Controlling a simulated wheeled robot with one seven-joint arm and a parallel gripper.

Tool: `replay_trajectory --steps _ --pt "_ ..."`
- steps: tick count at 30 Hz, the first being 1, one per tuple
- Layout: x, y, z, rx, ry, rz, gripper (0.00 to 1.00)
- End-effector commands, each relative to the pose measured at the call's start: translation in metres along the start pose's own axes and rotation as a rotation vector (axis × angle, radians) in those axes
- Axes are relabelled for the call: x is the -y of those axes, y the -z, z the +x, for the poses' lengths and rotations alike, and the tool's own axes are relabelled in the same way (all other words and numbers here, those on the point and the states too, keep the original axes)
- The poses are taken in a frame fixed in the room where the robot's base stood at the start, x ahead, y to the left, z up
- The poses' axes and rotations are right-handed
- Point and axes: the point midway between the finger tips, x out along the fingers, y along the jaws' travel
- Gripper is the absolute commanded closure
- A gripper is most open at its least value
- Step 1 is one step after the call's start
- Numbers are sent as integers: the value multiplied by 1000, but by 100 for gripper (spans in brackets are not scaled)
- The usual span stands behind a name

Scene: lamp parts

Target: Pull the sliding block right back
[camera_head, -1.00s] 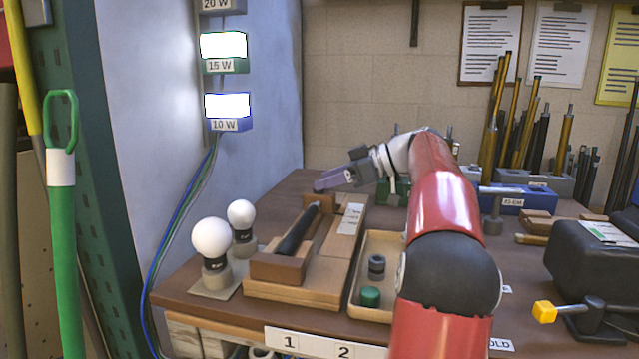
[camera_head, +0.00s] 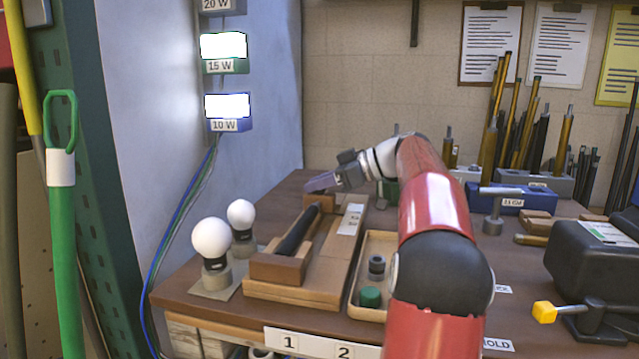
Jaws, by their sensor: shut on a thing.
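The wooden fixture (camera_head: 330,262) lies on the bench, with a dark rod (camera_head: 298,230) along it between two brown blocks. The near end block (camera_head: 278,267) meets the rod's near end. The brown sliding block (camera_head: 319,201) is at the far end, by the rod's far end. My gripper (camera_head: 318,183) is at the top of this far block, shut on it as far as I can see. Its fingertips are small and partly merge with the block, so the exact grip is hard to make out.
Two white bulbs (camera_head: 211,238) stand on a plate left of the fixture. A shallow wooden tray (camera_head: 366,314) with a green cap (camera_head: 370,297) and a dark ring part (camera_head: 376,266) is to the right, partly behind my arm. Bench room is clear behind the fixture's left side.

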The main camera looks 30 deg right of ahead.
Motion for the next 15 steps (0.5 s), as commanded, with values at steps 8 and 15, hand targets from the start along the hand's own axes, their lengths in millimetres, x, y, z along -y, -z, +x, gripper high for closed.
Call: replay_trajectory --steps 8,15 --pt "-25 5 -3 -1 1 2 100" --pt "-42 1 -1 0 -1 1 100"
